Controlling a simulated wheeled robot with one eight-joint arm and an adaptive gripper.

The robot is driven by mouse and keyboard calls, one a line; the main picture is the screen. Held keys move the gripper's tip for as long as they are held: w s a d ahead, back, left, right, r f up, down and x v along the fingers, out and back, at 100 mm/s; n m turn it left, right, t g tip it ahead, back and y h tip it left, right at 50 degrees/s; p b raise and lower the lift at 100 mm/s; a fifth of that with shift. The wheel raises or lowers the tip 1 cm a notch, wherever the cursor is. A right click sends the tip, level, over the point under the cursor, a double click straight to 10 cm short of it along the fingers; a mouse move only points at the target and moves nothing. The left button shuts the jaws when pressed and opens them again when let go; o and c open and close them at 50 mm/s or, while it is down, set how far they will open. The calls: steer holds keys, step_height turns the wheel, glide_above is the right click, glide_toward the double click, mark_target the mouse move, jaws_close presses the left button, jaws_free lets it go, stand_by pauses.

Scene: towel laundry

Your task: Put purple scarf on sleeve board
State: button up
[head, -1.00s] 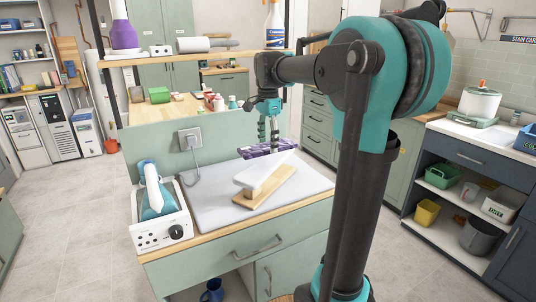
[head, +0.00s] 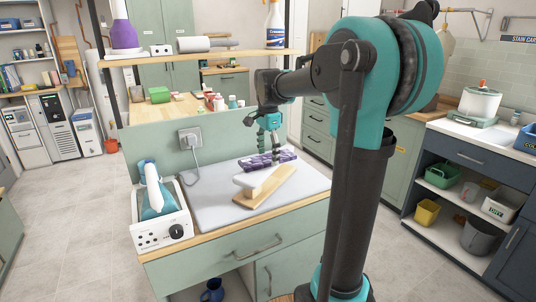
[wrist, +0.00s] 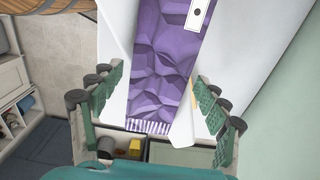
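The purple scarf (head: 284,157) lies on the light work surface, just behind the sleeve board. In the wrist view the scarf (wrist: 165,60) is a faceted purple strip with a striped fringe at its near end. The sleeve board (head: 250,181) has a white padded top over a wooden base and stands slantwise. My gripper (head: 269,152) points down over the scarf, at its far side from the board's front end. In the wrist view my gripper (wrist: 158,100) is open, its green fingers wide apart with the scarf's fringed end between them. I cannot tell whether the fingers touch it.
A white machine with a blue iron (head: 158,200) stands left on the counter. A wall outlet (head: 189,138) with a cord is behind. A shelf (head: 215,57) with bottles hangs over the back. The light surface (head: 215,208) is clear at front and left.

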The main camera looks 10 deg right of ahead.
mark_target(268, 157)
stand_by(0.3)
step_height(268, 157, up, 12)
steer(key=shift+r, duration=0.15)
stand_by(0.4)
stand_by(2.0)
